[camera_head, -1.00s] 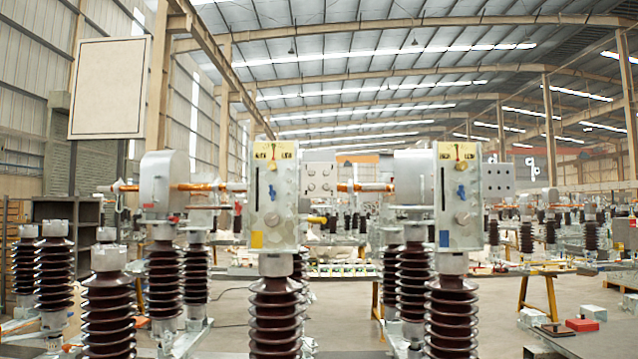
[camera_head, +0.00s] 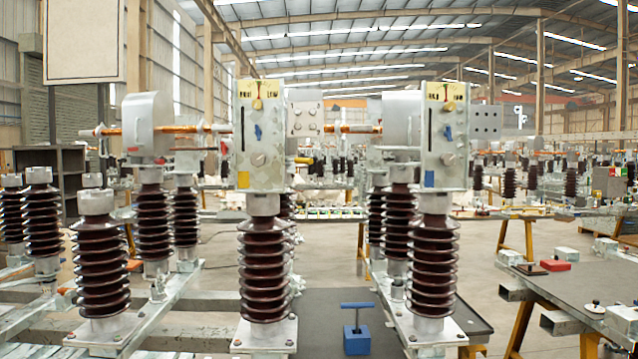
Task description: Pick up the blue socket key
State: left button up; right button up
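A blue T-shaped tool (camera_head: 357,306), which looks like the socket key, stands upright at the bottom centre of the head view. Its shaft meets a blue block (camera_head: 357,341) on a dark table top (camera_head: 325,306). The tool's crossbar is level and clear of other objects. I cannot tell how deep the shaft sits in the block. Neither of my grippers is in view, and nothing is touching the tool.
Brown ribbed insulators (camera_head: 265,270) carrying a grey control box (camera_head: 260,165) stand left of the tool. Another insulator (camera_head: 433,265) with a similar box (camera_head: 444,140) stands close on its right. A grey workbench (camera_head: 590,290) holding a red box (camera_head: 555,266) is at right.

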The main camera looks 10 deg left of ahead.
aim_at(361, 304)
jog(key=i+u, duration=0.1)
jog(key=u, duration=0.45)
jog(key=i+l+u, duration=0.45)
jog(key=l+u, duration=0.2)
jog(key=i+l, duration=0.2)
jog(key=l, duration=0.15)
jog(key=i+l+u, duration=0.1)
jog(key=l, duration=0.25)
jog(key=i+l, duration=0.25)
jog(key=l+u, duration=0.05)
jog(key=l, duration=0.05)
